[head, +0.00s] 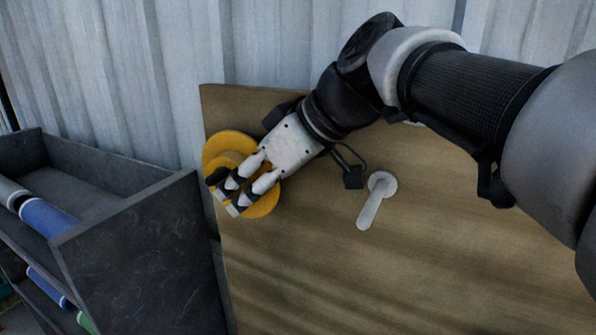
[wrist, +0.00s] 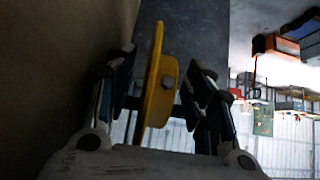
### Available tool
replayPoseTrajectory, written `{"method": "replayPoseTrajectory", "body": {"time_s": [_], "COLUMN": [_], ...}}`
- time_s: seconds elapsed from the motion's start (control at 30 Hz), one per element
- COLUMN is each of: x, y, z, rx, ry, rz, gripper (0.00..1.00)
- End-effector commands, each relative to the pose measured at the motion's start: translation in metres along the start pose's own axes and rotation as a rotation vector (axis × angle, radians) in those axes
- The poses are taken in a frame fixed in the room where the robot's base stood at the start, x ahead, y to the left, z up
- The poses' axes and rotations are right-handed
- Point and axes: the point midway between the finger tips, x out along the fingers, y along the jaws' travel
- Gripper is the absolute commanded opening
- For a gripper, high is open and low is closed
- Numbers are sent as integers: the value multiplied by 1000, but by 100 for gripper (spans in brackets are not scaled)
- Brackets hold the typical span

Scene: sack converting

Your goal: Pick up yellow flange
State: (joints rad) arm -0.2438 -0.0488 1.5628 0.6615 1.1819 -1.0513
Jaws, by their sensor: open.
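The yellow flange (head: 228,143), a round disc with a raised middle, is at the left end of the wooden surface in the head view. My gripper (head: 229,194) is over it and hides part of its front. In the wrist view the flange (wrist: 153,88) shows edge-on between the two fingers of my gripper (wrist: 160,95). The fingers are apart, with a gap visible on the right side of the flange. Whether either finger touches it is hard to tell in the dark picture.
A grey part with a round end and a bar (head: 375,200) lies on the wooden surface (head: 300,270), right of the flange. A dark rack (head: 140,255) with blue-and-grey rolls (head: 45,217) stands close on the left. A corrugated wall (head: 270,50) is behind.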

Motion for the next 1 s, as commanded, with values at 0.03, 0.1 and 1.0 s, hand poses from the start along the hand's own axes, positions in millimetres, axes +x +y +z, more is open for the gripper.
{"method": "replayPoseTrajectory", "body": {"time_s": [0.03, 0.1, 1.0], "x": [7, 16, 21], "y": [-1, -1, 0], "z": [-1, -1, 0], "rx": [0, 1, 1], "ry": [-1, -1, 1], "rz": [-3, -3, 1], "gripper": [48, 48, 9]}}
